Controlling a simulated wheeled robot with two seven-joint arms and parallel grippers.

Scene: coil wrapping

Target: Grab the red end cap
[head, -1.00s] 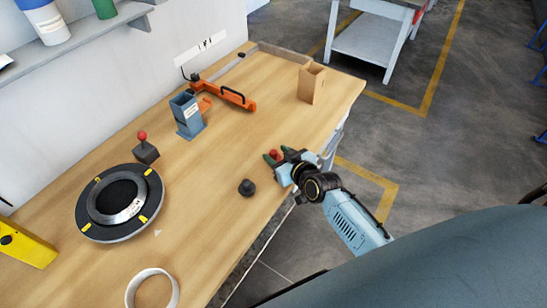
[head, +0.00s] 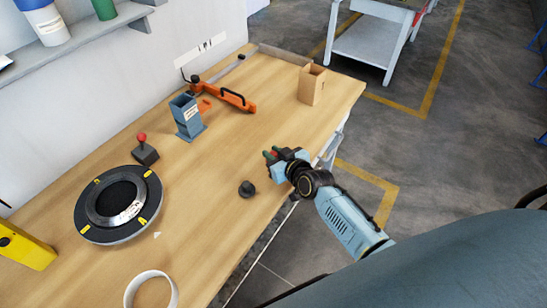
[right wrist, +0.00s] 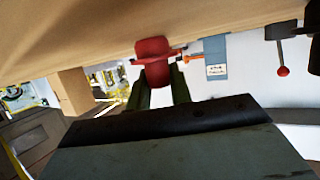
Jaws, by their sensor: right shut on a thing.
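The red end cap (right wrist: 153,62) sits between the two dark green fingers of my right gripper (right wrist: 158,90) in the right wrist view. The fingers are shut on it. In the head view the right gripper (head: 271,154) is over the front part of the wooden table (head: 215,190), and only a little red of the cap (head: 275,150) shows between the fingers. I cannot tell whether the cap still touches the table. My left gripper is in neither view.
A small dark cap (head: 247,189) stands just left of the right gripper. A round turntable (head: 120,203), a red-knobbed joystick (head: 145,150), a blue-grey holder (head: 187,117), an orange tool (head: 235,98), a cardboard box (head: 312,84) and a white ring (head: 150,292) are also on the table.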

